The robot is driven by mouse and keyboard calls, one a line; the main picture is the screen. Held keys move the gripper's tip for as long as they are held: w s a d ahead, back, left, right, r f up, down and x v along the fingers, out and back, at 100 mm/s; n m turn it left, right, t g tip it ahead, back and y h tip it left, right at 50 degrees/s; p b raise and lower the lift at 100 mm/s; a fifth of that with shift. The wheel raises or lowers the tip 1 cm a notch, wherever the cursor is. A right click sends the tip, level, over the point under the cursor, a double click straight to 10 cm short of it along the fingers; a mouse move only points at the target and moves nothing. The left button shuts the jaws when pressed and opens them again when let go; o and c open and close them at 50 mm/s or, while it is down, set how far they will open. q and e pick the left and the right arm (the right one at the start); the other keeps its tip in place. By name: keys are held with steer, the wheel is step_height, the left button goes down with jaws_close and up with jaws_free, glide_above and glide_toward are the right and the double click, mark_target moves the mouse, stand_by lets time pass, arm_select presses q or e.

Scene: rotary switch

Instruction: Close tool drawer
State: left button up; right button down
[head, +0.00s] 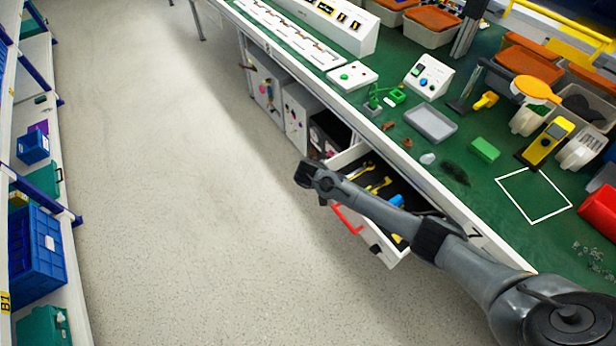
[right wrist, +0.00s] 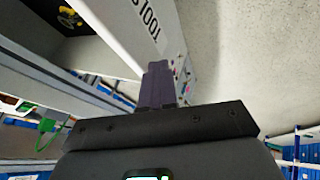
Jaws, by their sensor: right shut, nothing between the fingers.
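The tool drawer (head: 391,248) stands pulled out from under the green-topped bench in the head view. Its white front carries a red handle (head: 347,219), and yellow tools (head: 378,186) lie inside. My right arm crosses above the drawer and hides part of it. My right gripper (head: 308,175) is in front of the drawer, left of the handle in the picture; I cannot tell whether it touches. In the right wrist view the gripper (right wrist: 158,85) is shut and empty, close to a white panel (right wrist: 130,30). My left gripper is not in view.
The green bench top (head: 455,215) holds a grey tray (head: 431,123), a green box (head: 485,150) and a yellow meter (head: 546,143). Cabinets (head: 300,115) stand under the bench beside the drawer. Shelves with blue crates (head: 38,262) line the left. The floor between is clear.

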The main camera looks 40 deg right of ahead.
steer(key=d+p, duration=0.1)
steer(key=d, duration=1.6)
steer(key=shift+s, duration=0.45)
